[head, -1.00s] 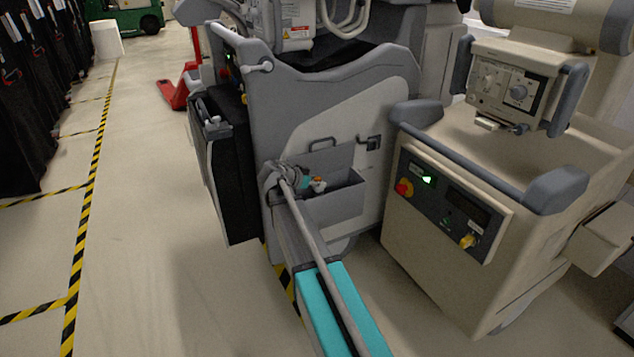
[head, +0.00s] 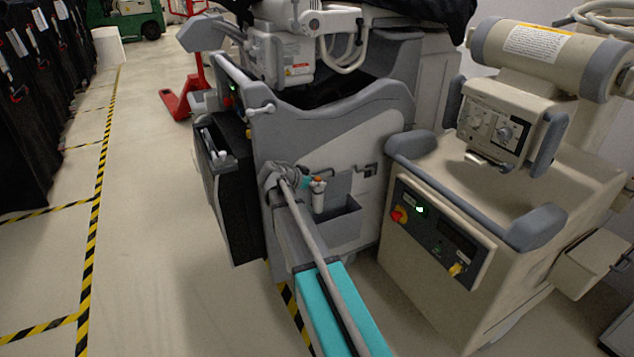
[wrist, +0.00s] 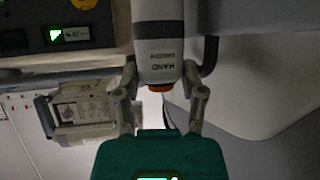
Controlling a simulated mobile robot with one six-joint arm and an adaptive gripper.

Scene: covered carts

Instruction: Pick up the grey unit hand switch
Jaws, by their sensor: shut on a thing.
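The hand switch (head: 318,197) is a pale grey cylinder with an orange button on top. It stands roughly upright at the open pocket (head: 343,231) on the side of the grey unit, mostly above the rim. I cannot tell whether its lower end is clear of the pocket. In the wrist view the switch (wrist: 160,42) shows its HAND SWITCH lettering and the orange button faces my palm. My gripper (wrist: 160,75) is shut on it, one finger on each side. In the head view my gripper (head: 308,181) is partly hidden by my arm.
The beige unit (head: 440,290) with its control panel stands close on the right. A black bin (head: 240,200) hangs on the grey unit's (head: 300,135) left side. A red pallet jack (head: 185,100) is behind. The floor on the left, with striped tape, is clear.

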